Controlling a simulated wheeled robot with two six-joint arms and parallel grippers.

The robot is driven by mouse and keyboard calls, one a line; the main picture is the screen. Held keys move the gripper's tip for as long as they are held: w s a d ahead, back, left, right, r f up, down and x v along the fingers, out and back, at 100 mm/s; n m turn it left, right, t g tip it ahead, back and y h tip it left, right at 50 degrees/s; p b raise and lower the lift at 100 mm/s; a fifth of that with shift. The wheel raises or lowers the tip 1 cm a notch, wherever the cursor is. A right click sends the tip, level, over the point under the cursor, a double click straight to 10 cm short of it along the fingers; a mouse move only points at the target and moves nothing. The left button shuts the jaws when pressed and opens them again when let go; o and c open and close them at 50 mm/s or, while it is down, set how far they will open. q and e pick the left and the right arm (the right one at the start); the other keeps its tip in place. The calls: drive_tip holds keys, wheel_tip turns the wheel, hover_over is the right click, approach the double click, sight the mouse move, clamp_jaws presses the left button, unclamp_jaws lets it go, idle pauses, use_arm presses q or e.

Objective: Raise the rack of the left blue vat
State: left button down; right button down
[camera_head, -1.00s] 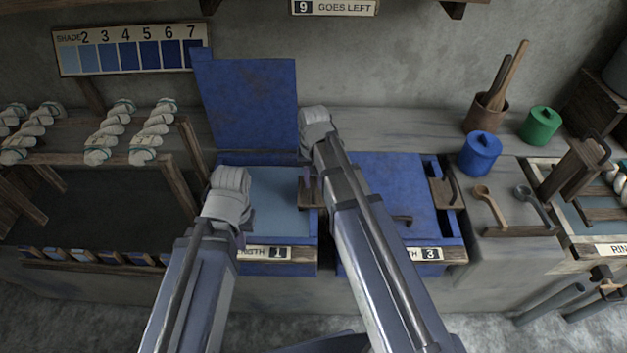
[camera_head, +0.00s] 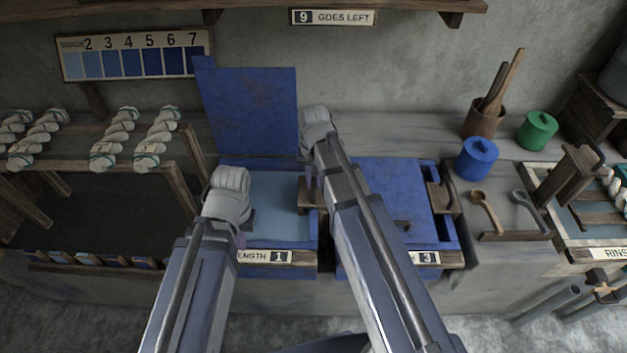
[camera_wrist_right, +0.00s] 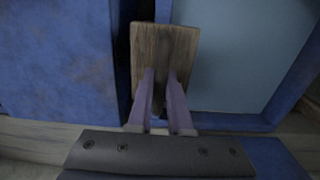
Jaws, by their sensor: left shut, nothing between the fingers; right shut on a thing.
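The left blue vat (camera_head: 290,230) carries a label with the number 1, and its blue lid (camera_head: 250,112) stands up against the wall side. Pale blue liquid shows inside it. The rack's wooden piece (camera_head: 306,196) is at the vat's right edge; it also shows in the right wrist view (camera_wrist_right: 165,45). My right gripper (camera_head: 309,182) is shut on the rack's handle there, and its two purple fingers (camera_wrist_right: 163,95) lie over the wood; the grasped part is mostly hidden. My left gripper (camera_head: 246,222) is shut and empty over the vat's left side.
The right blue vat (camera_head: 453,236), labelled 3, has its lid (camera_head: 400,190) down, close beside my right arm. A blue pot (camera_head: 478,158) and green pot (camera_head: 537,131) stand to the right. Skeins (camera_head: 113,140) lie on a wooden rack at left.

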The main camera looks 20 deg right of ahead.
wheel_tip(320, 180, up, 16)
drive_tip(key=p, duration=1.5)
drive_tip(key=shift+f, duration=0.15)
unclamp_jaws()
wheel_tip(320, 180, up, 7)
drive_tip(key=p, duration=0.7)
drive_tip(key=shift+a, duration=0.1)
